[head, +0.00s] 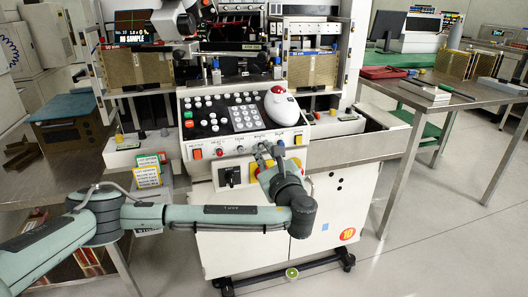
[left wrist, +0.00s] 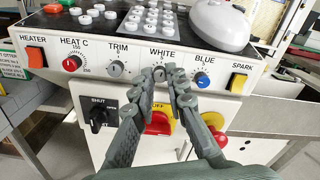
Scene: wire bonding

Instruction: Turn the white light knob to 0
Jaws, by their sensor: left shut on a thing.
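The white light knob (left wrist: 158,74) is a small dark knob under the label WHITE on the machine's sloped front panel (left wrist: 136,62). In the left wrist view my left gripper (left wrist: 167,72) has its fingertips closed around it. The fingers hide much of the knob, so I cannot read its pointer or its scale. In the head view my left gripper (head: 264,148) reaches the lower row of knobs on the front panel, and the knob itself is hidden behind the fingers. My right gripper is not in view.
The trim knob (left wrist: 116,69) is to the left and the blue knob (left wrist: 201,80) to the right. Below are a black rotary switch (left wrist: 98,116) and a red knob on yellow (left wrist: 158,122). A white mouse-like device (head: 281,104) sits above on the console.

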